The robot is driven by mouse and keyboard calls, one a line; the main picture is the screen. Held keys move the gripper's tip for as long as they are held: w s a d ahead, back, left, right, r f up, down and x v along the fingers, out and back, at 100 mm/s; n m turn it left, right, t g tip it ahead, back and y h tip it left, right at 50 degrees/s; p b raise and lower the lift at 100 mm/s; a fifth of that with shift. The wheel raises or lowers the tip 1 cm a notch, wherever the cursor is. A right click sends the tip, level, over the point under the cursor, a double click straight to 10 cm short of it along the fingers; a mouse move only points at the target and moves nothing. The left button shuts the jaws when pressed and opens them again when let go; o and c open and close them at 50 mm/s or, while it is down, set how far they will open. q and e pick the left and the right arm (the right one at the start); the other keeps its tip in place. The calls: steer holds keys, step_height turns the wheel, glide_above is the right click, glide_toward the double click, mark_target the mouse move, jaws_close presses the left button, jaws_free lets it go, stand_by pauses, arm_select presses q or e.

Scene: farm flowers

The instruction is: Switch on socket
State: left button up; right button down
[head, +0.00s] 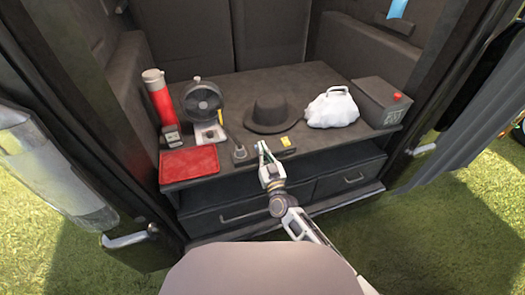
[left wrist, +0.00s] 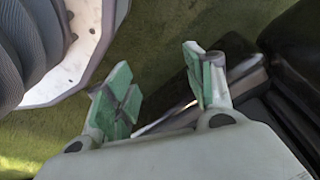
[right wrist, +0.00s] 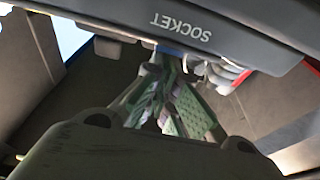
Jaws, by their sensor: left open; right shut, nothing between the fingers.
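The word SOCKET shows in white on a dark panel edge (right wrist: 225,38) across the top of the right wrist view. My right gripper (head: 262,148) is at the front edge of the shelf in the head view, between a small grey device and a yellow-marked piece. In the right wrist view its fingers (right wrist: 168,62) are together and empty, just below the lettered edge. I cannot tell whether they touch it. No switch shows clearly. My left gripper (left wrist: 165,100) is open and empty over grass in the left wrist view. It is not seen in the head view.
The dark shelf (head: 325,80) holds a red flask (head: 160,98), a fan (head: 203,100), a black hat (head: 270,112), a white bag (head: 332,108), a dark box (head: 380,102), a red tray (head: 189,162) and a small grey device (head: 240,154). Drawers lie below. Open doors flank the shelf.

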stand_by(0.6)
steer(key=shift+f, duration=0.1)
steer(key=shift+f+b, duration=0.1)
steer(key=shift+b, duration=0.4)
steer(key=shift+f+t+b, duration=0.1)
steer(key=shift+t+b, duration=0.2)
steer(key=shift+b, duration=0.2)
arm_select(q)
steer(key=r, duration=0.1)
steer(key=w+d+r, duration=0.1)
steer(key=r, duration=0.3)
steer(key=shift+w+d+r, duration=0.15)
steer(key=shift+d, duration=0.25)
